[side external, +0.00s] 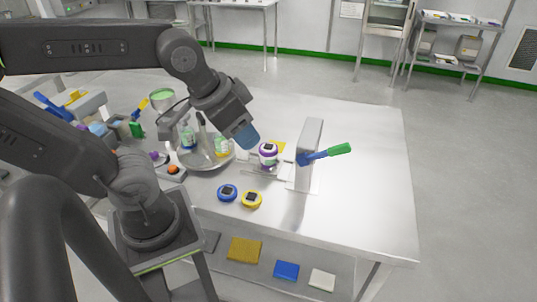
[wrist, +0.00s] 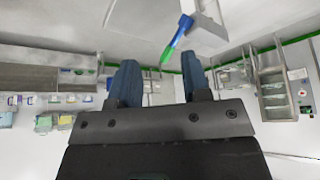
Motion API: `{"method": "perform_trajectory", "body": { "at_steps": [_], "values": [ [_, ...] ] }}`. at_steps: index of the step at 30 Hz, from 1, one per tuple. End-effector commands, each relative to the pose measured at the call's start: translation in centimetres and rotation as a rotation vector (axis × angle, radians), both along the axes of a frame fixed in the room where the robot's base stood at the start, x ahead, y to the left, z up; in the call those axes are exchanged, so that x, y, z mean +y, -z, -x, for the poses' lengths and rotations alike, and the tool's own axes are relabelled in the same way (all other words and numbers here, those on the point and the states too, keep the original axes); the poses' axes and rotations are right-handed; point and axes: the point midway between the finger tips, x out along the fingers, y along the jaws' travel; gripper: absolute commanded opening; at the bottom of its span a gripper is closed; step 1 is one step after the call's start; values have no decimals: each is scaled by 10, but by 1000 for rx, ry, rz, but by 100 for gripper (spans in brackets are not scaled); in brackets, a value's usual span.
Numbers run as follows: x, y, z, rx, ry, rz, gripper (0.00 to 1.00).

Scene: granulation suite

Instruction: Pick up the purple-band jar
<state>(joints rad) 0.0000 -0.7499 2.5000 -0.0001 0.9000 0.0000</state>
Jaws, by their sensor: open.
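The purple-band jar (side external: 268,160) is a small white jar with a purple band and a dark mark on its lid. It stands upright near the middle of the steel table in the side view. My gripper (side external: 248,142), with blue fingers, is just left of the jar and slightly above it, pointing down and to the right. It appears apart from the jar. In the wrist view my gripper (wrist: 160,72) shows two spread blue fingers with nothing held between them. I cannot make out the jar in the wrist view.
A grey upright stand (side external: 308,145) with a blue-green handled tool (side external: 328,154) is right of the jar. A metal bowl (side external: 193,160) with bottles is left. The table's right side is clear.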

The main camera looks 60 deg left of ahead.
Motion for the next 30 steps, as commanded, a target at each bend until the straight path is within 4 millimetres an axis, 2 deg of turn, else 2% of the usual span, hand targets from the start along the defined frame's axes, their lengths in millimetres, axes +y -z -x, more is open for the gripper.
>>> {"method": "perform_trajectory", "body": {
  "at_steps": [2, 14, 23, 26, 30],
  "values": [
    [0, 0, 0, 0, 0, 0, 51],
    [0, 0, 0, 0, 0, 0, 89],
    [4, 3, -4, 12, 31, -38, 90],
    [15, 11, -16, 54, 138, -155, 90],
    [45, 35, -45, 180, 447, -431, 90]
  ]
}}
